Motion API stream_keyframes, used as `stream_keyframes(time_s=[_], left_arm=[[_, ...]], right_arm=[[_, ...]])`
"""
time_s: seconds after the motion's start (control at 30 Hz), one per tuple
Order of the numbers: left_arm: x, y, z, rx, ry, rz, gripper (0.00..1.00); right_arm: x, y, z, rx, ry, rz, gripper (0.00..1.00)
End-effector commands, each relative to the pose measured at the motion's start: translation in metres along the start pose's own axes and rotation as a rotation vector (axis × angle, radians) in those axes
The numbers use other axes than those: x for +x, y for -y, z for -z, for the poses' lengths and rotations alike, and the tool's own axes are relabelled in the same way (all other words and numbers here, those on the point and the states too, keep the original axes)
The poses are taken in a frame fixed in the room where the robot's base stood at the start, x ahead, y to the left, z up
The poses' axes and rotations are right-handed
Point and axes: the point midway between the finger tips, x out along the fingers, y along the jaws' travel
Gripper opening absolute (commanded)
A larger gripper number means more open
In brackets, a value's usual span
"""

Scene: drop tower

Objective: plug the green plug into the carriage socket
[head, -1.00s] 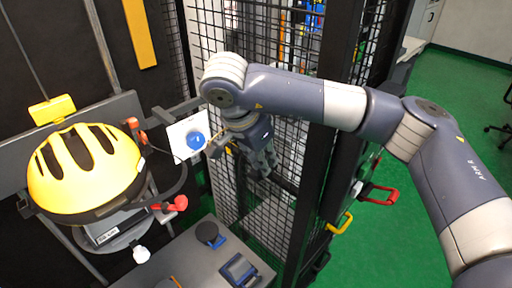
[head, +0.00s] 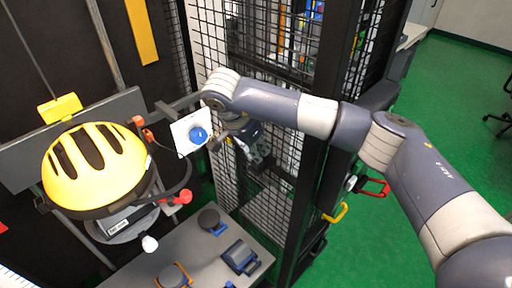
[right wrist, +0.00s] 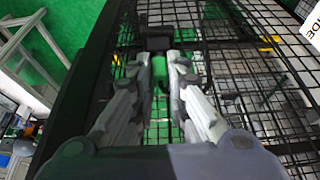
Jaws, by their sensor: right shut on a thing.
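My right gripper (head: 262,158) is in front of the black mesh fence, to the right of the white panel, with its fingers pointing down. In the right wrist view my right gripper (right wrist: 160,62) is shut on a green piece, which looks like the green plug (right wrist: 159,75); its far end is hard to make out against the mesh and green floor. The white panel (head: 181,127) carries a round blue fitting (head: 198,135), apart from the gripper. I cannot tell whether this is the carriage socket. My left gripper is not in view.
A yellow helmet (head: 95,165) sits on the drop carriage at the left, with red knobs (head: 183,197) beside it. A grey bench (head: 195,262) below carries a dark round piece (head: 209,219) and a dark block (head: 240,257). The mesh fence (head: 270,200) and its black posts stand close to my right arm.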

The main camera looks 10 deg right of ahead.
Motion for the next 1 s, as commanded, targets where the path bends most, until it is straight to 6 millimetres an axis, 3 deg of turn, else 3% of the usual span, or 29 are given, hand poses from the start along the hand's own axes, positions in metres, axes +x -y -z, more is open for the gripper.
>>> stream_keyframes(time_s=[0.23, 0.27, 0.33, 0.67, 0.87, 0.9, 1.0], left_arm=[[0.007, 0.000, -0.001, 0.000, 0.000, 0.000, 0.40], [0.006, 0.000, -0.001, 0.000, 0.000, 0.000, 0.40], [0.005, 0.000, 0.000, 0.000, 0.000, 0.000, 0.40], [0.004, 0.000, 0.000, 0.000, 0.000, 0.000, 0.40], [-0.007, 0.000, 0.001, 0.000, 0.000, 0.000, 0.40], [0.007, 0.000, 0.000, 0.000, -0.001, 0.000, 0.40], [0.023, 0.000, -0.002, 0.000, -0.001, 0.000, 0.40]], right_arm=[[0.006, -0.001, -0.003, -0.001, 0.000, -0.002, 0.01], [0.005, -0.001, -0.002, -0.001, 0.001, -0.002, 0.19], [0.004, -0.001, -0.002, -0.001, 0.001, -0.002, 0.34], [0.004, 0.000, -0.002, -0.001, 0.001, -0.001, 0.34], [0.001, 0.000, -0.002, -0.002, 0.003, -0.001, 0.34], [-0.003, 0.001, -0.003, -0.001, -0.001, 0.004, 0.34], [-0.019, 0.002, -0.005, -0.002, -0.002, 0.005, 0.34]])
